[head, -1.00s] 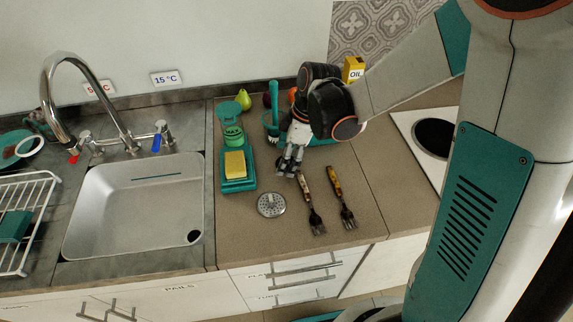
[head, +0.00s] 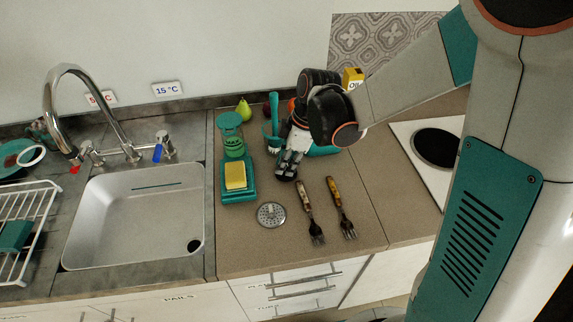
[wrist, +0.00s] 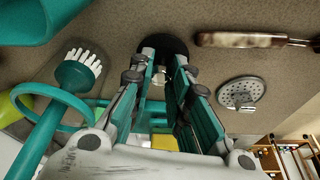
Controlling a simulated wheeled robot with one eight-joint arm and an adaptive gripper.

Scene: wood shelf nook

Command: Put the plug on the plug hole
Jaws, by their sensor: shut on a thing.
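My gripper (head: 287,170) is above the counter, to the right of the soap and sponge stand. In the wrist view, my gripper's fingertips (wrist: 163,72) are closed around a small pale knob on a dark round disc, which looks like the plug (wrist: 165,45). In the head view, the plug (head: 286,178) is a dark shape just under the fingertips; whether it touches the counter is unclear. The plug hole (head: 194,246) is a black circle in the front right corner of the grey sink basin (head: 130,225), well left of my gripper.
A metal strainer disc (head: 271,214) and two forks (head: 311,215) lie on the counter in front. A green stand with a yellow sponge (head: 235,176) lies between my gripper and the sink. The tap (head: 100,110) arches over the basin's back left. A dish rack (head: 25,225) is at left.

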